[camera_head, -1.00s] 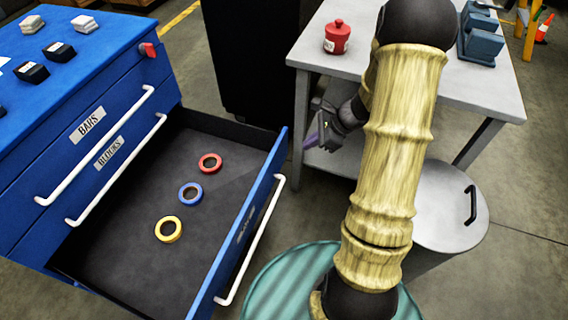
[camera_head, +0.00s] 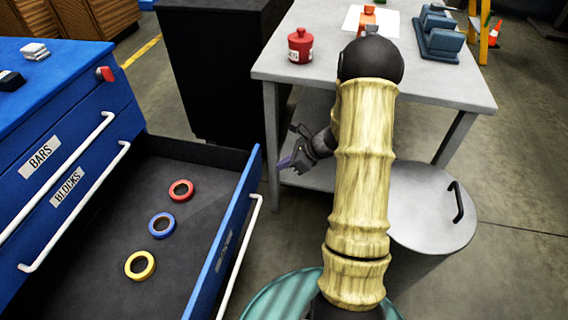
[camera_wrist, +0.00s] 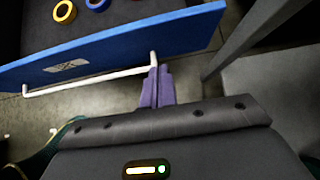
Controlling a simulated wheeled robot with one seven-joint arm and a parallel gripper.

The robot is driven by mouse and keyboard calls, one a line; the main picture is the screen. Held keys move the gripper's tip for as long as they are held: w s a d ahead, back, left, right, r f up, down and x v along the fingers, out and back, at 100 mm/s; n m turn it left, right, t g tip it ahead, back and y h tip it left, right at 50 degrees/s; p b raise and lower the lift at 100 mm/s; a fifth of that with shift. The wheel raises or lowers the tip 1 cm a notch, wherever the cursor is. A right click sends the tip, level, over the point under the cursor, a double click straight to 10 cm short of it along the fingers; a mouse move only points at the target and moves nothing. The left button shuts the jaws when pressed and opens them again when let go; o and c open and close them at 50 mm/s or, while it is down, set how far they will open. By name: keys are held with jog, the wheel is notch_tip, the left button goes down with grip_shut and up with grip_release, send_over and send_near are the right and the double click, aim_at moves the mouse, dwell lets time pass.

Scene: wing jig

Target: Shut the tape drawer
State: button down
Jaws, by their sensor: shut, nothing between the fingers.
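The tape drawer (camera_head: 112,257) is pulled far out of the blue cabinet. A red, a blue and a yellow tape roll (camera_head: 140,265) lie in it. Its blue front carries a white bar handle (camera_head: 240,256). My gripper (camera_head: 284,163) is shut and empty, just outside the drawer front near its far end. In the wrist view the shut purple fingers (camera_wrist: 157,88) point at the drawer front (camera_wrist: 120,45), beside the end of the handle (camera_wrist: 85,81). I cannot tell whether they touch it.
Shut BARS and BLOCKS drawers (camera_head: 66,190) are above the open one. A grey table (camera_head: 440,88) with a red pot (camera_head: 300,46) stands behind my arm. A lidded metal bin (camera_head: 425,215) is at right. A black cabinet (camera_head: 215,75) stands behind the drawer.

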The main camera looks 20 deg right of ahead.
aim_at(250, 172)
jog(key=b+x, duration=0.1)
jog(key=x, duration=0.2)
jog(key=a+r+b+x, duration=0.1)
jog(key=x, duration=0.2)
jog(key=w+b+x, duration=0.1)
jog(key=x, duration=0.2)
jog(key=shift+a+r, duration=0.15)
jog(key=shift+a, duration=0.1)
jog(key=shift+w+a+r, duration=0.1)
jog(key=shift+w+a, duration=0.2)
jog(key=shift+a, duration=0.05)
